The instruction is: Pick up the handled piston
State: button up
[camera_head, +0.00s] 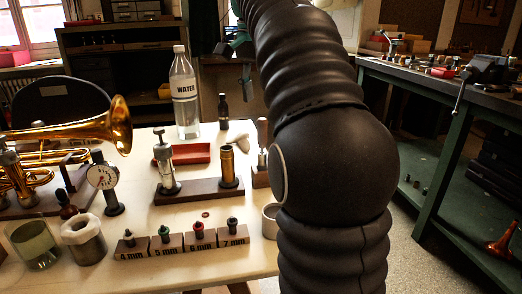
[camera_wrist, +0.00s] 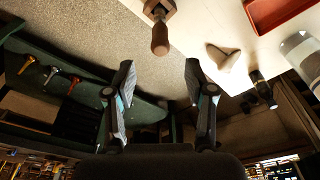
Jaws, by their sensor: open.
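A piece with a brown wooden handle (camera_wrist: 160,38), which looks like the handled piston, shows at the top middle of the wrist view. It stands at a wooden block (camera_wrist: 150,6) near the table edge. In the head view its upright handle (camera_head: 262,132) rises from a small wooden block (camera_head: 260,178), partly hidden behind my arm. My gripper (camera_wrist: 160,72) is open and empty in the wrist view. The handle lies beyond the fingertips, roughly centred between them and apart from both. My gripper is not visible in the head view.
On the table (camera_head: 180,215) a rack holds a silver valve piece (camera_head: 165,165) and a brass cylinder (camera_head: 228,165). Near them are a water bottle (camera_head: 184,95), a red tray (camera_head: 190,153), a dial gauge (camera_head: 102,178), small marked blocks (camera_head: 170,246) and a trumpet (camera_head: 100,127).

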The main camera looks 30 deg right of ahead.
jog(key=f, duration=0.3)
jog(key=f+b, duration=0.1)
jog(key=f, duration=0.2)
jog(key=d+f+b, duration=0.1)
jog(key=f, duration=0.2)
jog(key=shift+w+d+f, duration=0.1)
jog(key=shift+w+f, duration=0.15)
jog(key=shift+w, duration=0.1)
grip_shut()
